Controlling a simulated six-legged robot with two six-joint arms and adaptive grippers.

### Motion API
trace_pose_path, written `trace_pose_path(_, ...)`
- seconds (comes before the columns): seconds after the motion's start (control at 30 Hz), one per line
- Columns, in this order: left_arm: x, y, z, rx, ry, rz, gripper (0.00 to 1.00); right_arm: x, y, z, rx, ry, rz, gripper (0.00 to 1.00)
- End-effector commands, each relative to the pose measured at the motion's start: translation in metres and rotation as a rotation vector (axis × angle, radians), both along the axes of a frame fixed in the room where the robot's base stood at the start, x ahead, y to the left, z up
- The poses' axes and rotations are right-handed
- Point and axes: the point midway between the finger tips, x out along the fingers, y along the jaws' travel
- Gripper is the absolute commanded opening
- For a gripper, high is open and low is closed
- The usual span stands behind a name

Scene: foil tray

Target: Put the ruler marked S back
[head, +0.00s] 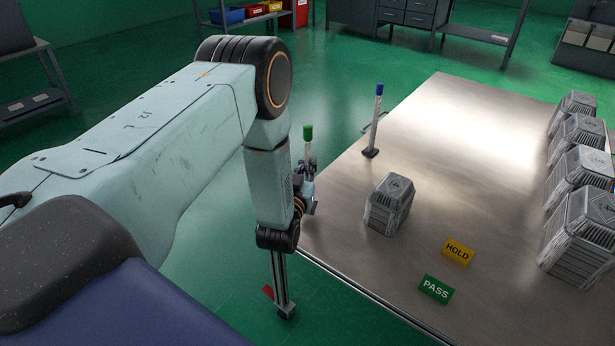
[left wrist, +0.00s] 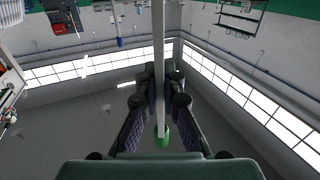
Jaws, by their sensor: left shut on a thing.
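A slim pale ruler with a green cap (head: 307,132) stands roughly upright in my left gripper (head: 304,172), near the table's left edge. In the left wrist view the ruler (left wrist: 159,60) runs between the two fingers (left wrist: 160,95), with its green cap (left wrist: 162,138) close to the palm. The left gripper is shut on it. A second ruler with a blue cap (head: 379,89) leans slightly in a black foot on the table (head: 450,130). I cannot read an S on either. My forearm hides part of the held ruler. My right gripper is not in view.
A grey ribbed block (head: 390,204) stands on the table, with several like it (head: 578,230) along the right. A yellow HOLD sign (head: 458,251) and a green PASS sign (head: 436,289) lie in front. A grey post (head: 279,275) with a red tag shows below my wrist.

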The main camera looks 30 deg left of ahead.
Motion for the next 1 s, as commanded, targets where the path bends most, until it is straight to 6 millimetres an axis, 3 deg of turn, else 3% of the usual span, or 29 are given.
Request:
trace_pose_path(0.13,0.0,0.0,-0.023,0.0,-0.001,0.0,0.0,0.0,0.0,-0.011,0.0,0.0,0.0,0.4)
trace_pose_path(0.57,-0.001,0.0,-0.027,-0.001,-0.001,0.001,0.0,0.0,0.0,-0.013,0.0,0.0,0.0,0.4)
trace_pose_path(0.6,-0.001,0.0,-0.027,0.0,0.001,0.001,0.09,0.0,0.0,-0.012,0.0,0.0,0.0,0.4)
trace_pose_path(0.83,-0.001,0.0,-0.027,0.0,0.001,0.001,0.29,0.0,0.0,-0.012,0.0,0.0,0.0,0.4)
trace_pose_path(1.0,-0.001,0.0,-0.026,0.0,0.001,0.001,0.29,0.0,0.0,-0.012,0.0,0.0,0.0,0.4)
